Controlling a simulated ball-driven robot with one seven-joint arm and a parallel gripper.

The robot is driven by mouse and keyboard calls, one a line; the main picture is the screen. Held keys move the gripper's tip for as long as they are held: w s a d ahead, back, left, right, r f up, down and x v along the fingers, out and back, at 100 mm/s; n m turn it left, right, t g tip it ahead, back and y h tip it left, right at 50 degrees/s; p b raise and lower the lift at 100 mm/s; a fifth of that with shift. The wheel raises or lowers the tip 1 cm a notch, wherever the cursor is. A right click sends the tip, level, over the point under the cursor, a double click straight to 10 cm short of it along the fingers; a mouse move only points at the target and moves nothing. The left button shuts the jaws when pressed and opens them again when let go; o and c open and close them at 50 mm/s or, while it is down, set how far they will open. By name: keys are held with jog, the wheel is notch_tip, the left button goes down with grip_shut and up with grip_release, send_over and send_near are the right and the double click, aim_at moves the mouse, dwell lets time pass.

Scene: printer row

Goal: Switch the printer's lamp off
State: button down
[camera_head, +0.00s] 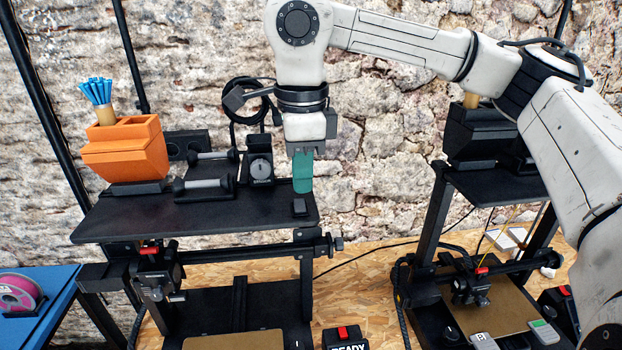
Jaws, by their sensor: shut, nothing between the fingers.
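The near printer has a black frame with a dark top shelf (130,215) and a tan bed plate (235,341) below. A small black block (299,207), perhaps a switch, sits at the shelf's front right corner. My gripper (303,188) points straight down with its teal fingers closed and empty. Its tips are just above or behind this block; I cannot tell whether they touch it. A black box (345,346) with a red rocker and the word READY stands on the bench at the printer's right foot. I cannot make out the lamp or whether it is lit.
The shelf holds an orange container (125,150) with blue-tipped tools, black holders with grey rollers (205,184) and a black device (260,160). A second printer (470,182) stands at right. A blue stand with a magenta spool (16,293) is at left. Bare bench (370,270) lies between the printers.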

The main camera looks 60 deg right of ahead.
notch_tip(320, 180, up, 11)
jog(key=s+a+b, duration=0.1)
jog(key=b, duration=0.1)
jog(key=shift+s+a, duration=0.15)
jog(key=shift+a, duration=0.1)
dwell(0.5)
